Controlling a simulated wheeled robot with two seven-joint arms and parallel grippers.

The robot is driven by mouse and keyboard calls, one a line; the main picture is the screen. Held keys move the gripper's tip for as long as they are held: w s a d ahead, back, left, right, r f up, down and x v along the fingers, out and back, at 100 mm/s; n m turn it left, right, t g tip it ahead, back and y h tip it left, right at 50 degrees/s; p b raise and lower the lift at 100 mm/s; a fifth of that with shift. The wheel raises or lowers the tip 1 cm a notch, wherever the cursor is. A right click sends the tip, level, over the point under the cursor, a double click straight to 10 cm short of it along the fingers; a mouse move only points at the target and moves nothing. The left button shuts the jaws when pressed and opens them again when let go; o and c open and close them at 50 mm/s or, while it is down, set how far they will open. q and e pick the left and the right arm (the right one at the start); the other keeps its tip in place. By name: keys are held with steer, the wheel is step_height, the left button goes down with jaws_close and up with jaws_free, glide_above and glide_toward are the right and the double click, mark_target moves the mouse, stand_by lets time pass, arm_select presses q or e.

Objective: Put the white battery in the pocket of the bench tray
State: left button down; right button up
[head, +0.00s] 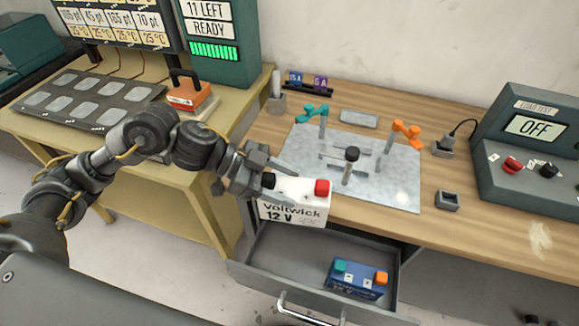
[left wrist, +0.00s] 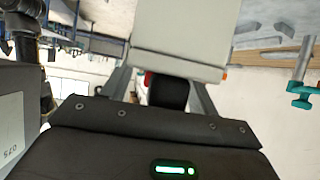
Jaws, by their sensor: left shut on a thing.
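The white battery (head: 296,207), marked "Voltwick 12 V" with a red and a black terminal cap, is in my left gripper (head: 279,180). The gripper is shut on its upper part. The battery hangs upright near the bench's front left edge, above the open drawer's back, left of the tray. In the left wrist view the battery (left wrist: 180,45) fills the top middle between the fingers. The grey metal bench tray (head: 395,190) lies on the wooden bench. It carries a teal clamp (head: 313,112), an orange clamp (head: 406,130) and a black-topped post (head: 351,155). My right gripper is out of view.
The open drawer (head: 258,277) below holds a blue battery (head: 358,281). A load tester (head: 533,150) reading OFF stands at right. A small grey socket block (head: 447,200) sits right of the tray. A yellow charging table (head: 150,165) is at left.

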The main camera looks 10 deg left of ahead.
arm_select(q)
steer(key=shift+w+r, duration=0.15)
steer(key=shift+r, duration=0.1)
steer(key=shift+w+a+t, duration=0.15)
steer(key=shift+w+t, duration=0.1)
steer(key=shift+t, duration=0.15)
steer(key=w+a+f+n+t+y, duration=0.1)
steer(key=a+n+t, duration=0.4)
steer(key=a, duration=0.6)
steer(key=shift+w+f+n+y, duration=0.35)
steer(key=shift+w+y, duration=0.25)
steer(key=shift+w, duration=0.2)
